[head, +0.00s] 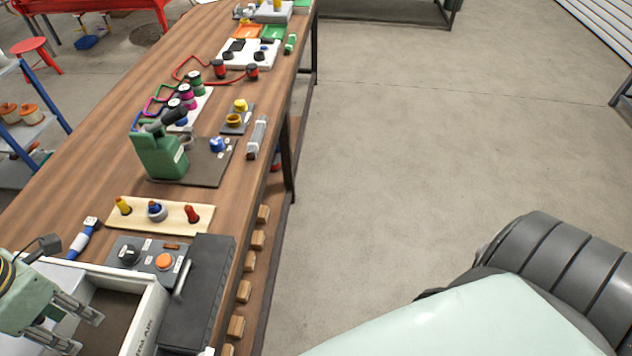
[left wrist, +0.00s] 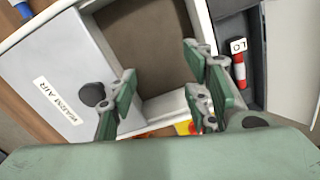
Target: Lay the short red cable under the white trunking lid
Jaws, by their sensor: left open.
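A red cable (head: 185,66) lies in a loop on the far part of the bench, near two red-and-black plugs (head: 218,69). An open white box or trunking (head: 146,322) stands at the near left. In the left wrist view a pale panel (left wrist: 62,72) marked WARM AIR lies beside its dark interior; I cannot tell whether this is the lid. My left gripper (head: 89,333) is open and empty over the box, and it also shows in the left wrist view (left wrist: 160,66). It is far from the red cable. My right gripper is not in view.
A dark grey case (head: 207,285) and a grey control panel (head: 140,262) with an orange button sit beside the box. A wooden peg board (head: 172,217), a green pump (head: 158,153) and several coloured connectors stand further along the bench.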

